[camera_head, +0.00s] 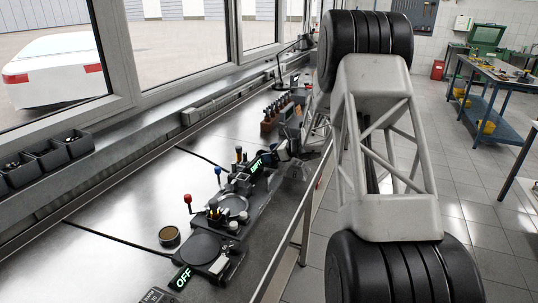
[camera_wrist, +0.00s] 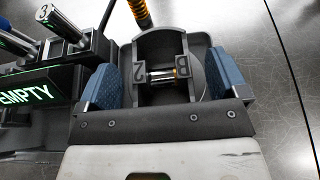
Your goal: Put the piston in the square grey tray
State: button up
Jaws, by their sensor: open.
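In the wrist view, my gripper (camera_wrist: 164,84) is open, with a blue-grey pad on each side. Between the pads is a grey rounded part with a shiny metal pin across it and marks like a "2" on its inner faces; it looks like the piston (camera_wrist: 153,45). The pads stand beside it; I cannot tell whether they touch it. In the head view, my gripper (camera_head: 290,150) is small over the bench, and the piston cannot be made out.
A green "EMPTY" sign (camera_wrist: 25,95) and metal cylinders stand close on the left in the wrist view. On the bench (camera_head: 120,215) are a fixture with a red-knobbed lever (camera_head: 188,199), an "OFF" sign (camera_head: 181,278) and a round tin (camera_head: 169,236). The bench's left part is mostly clear.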

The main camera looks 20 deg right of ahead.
jog(key=v, duration=1.1)
jog(key=shift+s+r, duration=0.1)
jog(key=shift+r, duration=0.05)
dwell(0.3)
jog(key=s+a+r+n+g+h, duration=0.1)
jog(key=s+a+r+n+g, duration=0.1)
jog(key=s+a+r+n, duration=0.35)
jog(key=s+a+r+n+g+h, duration=0.1)
jog(key=s+a+r+n+g, duration=0.15)
jog(key=s+a, duration=0.65)
jog(key=s+a+r+n+g, duration=0.2)
jog(key=s+a+r+n, duration=0.25)
jog(key=s+a, duration=0.35)
jog(key=s+a+n+h, duration=0.3)
jog(key=s+n, duration=0.4)
jog(key=s, duration=0.8)
jog(key=s+a+n+h, duration=0.3)
jog(key=s+n, duration=0.4)
jog(key=s, duration=0.9)
jog(key=shift+h, duration=0.9)
jog(key=shift+s+a+g, duration=0.1)
jog(key=shift+s+g, duration=0.05)
jog(key=shift+g, duration=0.1)
